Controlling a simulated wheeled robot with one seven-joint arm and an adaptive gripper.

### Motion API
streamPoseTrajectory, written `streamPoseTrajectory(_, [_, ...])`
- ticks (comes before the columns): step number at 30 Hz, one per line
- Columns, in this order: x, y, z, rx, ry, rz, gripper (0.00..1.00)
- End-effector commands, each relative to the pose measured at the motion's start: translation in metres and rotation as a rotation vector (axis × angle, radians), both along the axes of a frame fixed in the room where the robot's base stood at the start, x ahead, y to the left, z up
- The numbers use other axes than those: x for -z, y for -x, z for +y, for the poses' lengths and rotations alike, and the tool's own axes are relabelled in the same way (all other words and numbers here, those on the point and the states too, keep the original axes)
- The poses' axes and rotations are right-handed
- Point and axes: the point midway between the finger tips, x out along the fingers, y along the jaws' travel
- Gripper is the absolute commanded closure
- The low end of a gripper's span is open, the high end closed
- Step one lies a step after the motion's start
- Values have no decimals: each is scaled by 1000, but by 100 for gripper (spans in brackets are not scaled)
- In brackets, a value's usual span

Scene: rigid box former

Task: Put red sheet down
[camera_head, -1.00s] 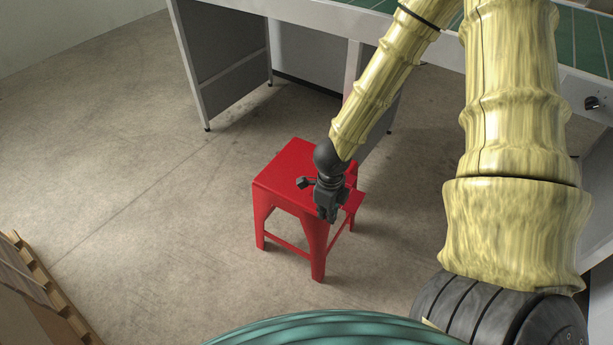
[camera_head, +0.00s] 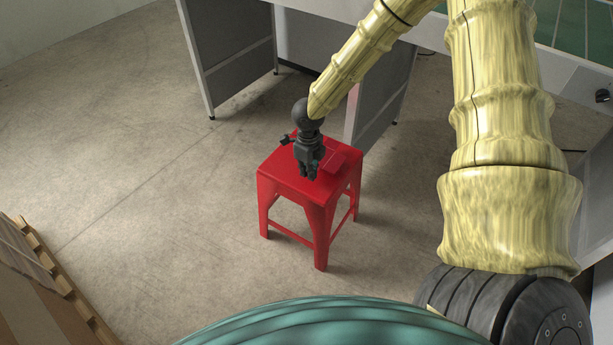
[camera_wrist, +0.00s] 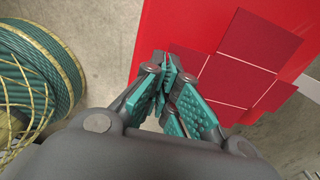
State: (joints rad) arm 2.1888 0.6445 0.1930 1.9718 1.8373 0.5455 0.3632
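The red sheet (camera_head: 336,161) is a flat, darker red piece of several square panels with thin pale lines between them. It shows over the red stool's top in the head view, and in the wrist view (camera_wrist: 258,40) it reaches right from the fingers. My gripper (camera_head: 308,176) is over the stool top. In the wrist view its teal-padded fingers (camera_wrist: 170,72) are closed together at the sheet's near edge, with a panel between or right behind the tips. Whether the sheet touches the stool is hard to tell. The stool (camera_head: 283,175) stands upright on the floor.
A grey workbench (camera_head: 230,55) stands behind the stool. A wooden pallet (camera_head: 55,270) is at the lower left. A green coil with yellow cord (camera_wrist: 30,85) shows left in the wrist view. The floor left of the stool is open.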

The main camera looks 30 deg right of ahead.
Motion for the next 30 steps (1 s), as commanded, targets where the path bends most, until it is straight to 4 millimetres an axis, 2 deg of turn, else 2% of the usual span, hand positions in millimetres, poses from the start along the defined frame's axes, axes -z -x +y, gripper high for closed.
streamPoseTrajectory(6, [1, -13, -1, 0, -1, -2, 100])
streamPoseTrajectory(14, [35, -12, -1, -1, 0, 0, 100])
streamPoseTrajectory(26, [38, -12, -1, 0, -1, 0, 100])
streamPoseTrajectory(30, [38, -12, -1, 0, 0, -1, 73])
